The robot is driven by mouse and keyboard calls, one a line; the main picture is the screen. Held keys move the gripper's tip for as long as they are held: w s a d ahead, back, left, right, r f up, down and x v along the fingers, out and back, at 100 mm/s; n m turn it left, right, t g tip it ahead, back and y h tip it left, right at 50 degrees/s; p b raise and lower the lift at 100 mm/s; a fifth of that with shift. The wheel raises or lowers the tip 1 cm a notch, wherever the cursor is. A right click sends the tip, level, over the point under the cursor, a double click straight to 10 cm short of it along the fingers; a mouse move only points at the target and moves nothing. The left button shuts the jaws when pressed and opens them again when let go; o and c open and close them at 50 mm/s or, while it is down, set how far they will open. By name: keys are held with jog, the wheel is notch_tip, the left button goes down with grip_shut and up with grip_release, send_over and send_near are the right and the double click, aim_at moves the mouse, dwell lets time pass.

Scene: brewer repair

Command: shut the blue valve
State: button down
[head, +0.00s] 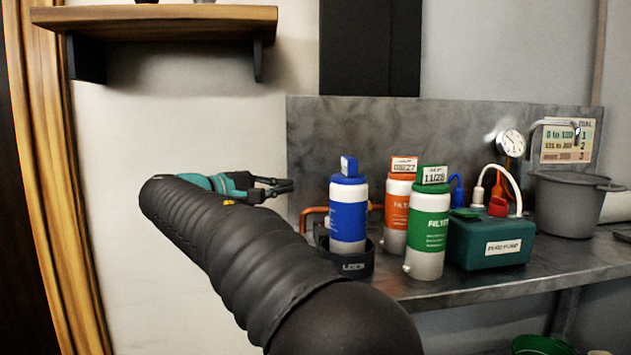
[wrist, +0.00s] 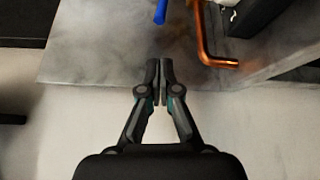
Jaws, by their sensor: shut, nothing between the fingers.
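My gripper (head: 287,186) is shut and empty, held in the air left of the bench in the head view. In the wrist view its fingertips (wrist: 161,66) meet below a blue bar-like piece (wrist: 161,11), apart from it. This looks like a valve handle; the top edge cuts it off. In the head view a blue handle (head: 457,188) shows behind the green pump box, partly hidden. I cannot tell whether both are the same part.
A copper pipe (wrist: 204,45) bends right of the fingertips; it shows in the head view (head: 313,210). Blue (head: 348,212), orange (head: 397,192) and green (head: 428,232) filter bottles, a pump box (head: 470,248) and a grey pot (head: 570,210) crowd the bench. A shelf (head: 160,22) hangs upper left.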

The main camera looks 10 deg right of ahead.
aim_at(318, 183)
jog(key=x, duration=1)
jog(key=shift+s, duration=0.1)
dwell(0.3)
